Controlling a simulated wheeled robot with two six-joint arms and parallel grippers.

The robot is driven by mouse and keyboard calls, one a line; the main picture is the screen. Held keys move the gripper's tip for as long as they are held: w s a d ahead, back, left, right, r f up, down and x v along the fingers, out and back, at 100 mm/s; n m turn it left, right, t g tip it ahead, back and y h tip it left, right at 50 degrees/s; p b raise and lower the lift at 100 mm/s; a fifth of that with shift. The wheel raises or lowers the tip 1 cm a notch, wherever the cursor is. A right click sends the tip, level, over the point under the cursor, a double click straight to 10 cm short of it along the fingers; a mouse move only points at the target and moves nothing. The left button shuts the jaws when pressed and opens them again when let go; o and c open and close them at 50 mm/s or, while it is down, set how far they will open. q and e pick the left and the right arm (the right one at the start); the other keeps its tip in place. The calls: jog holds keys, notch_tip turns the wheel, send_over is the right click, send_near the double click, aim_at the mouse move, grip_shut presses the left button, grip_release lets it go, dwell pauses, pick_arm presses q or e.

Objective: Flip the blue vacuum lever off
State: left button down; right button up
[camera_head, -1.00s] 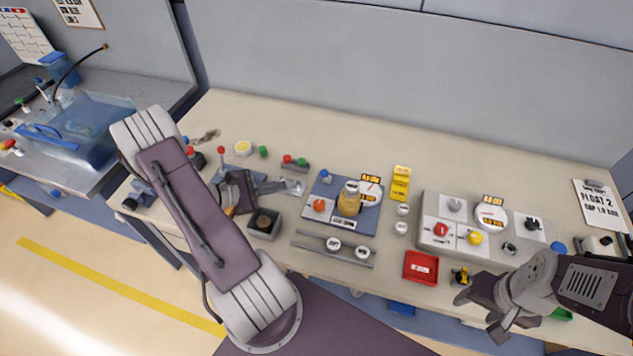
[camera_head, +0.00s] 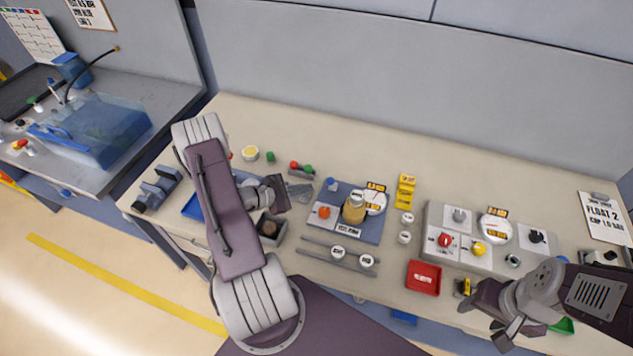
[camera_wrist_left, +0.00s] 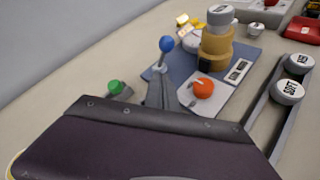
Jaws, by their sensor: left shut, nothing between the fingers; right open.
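The blue vacuum lever (camera_head: 331,185) has a round blue knob and stands at the back left corner of the blue panel (camera_head: 369,232). In the left wrist view its knob (camera_wrist_left: 166,44) rises just beyond the shut fingers of my left gripper (camera_wrist_left: 158,88). In the head view my left gripper (camera_head: 301,193) is shut and empty, just left of the lever. I cannot tell whether the fingers touch the lever; its lower stem is hidden behind them. My right gripper (camera_head: 488,318) is open at the front right edge of the bench, away from the lever.
Red and green knobs (camera_head: 301,167) stand behind my left gripper. A rail with round white caps (camera_head: 338,252) lies in front.

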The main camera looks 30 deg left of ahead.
aim_at(332, 182)
pick_arm(q)
jog(key=w+d+p, duration=0.1)
jog(key=w+d+r, duration=0.1)
jog(key=shift+w+d+r+p, duration=0.1)
jog(key=shift+w+d+p, duration=0.25)
jog(key=shift+p, duration=0.05)
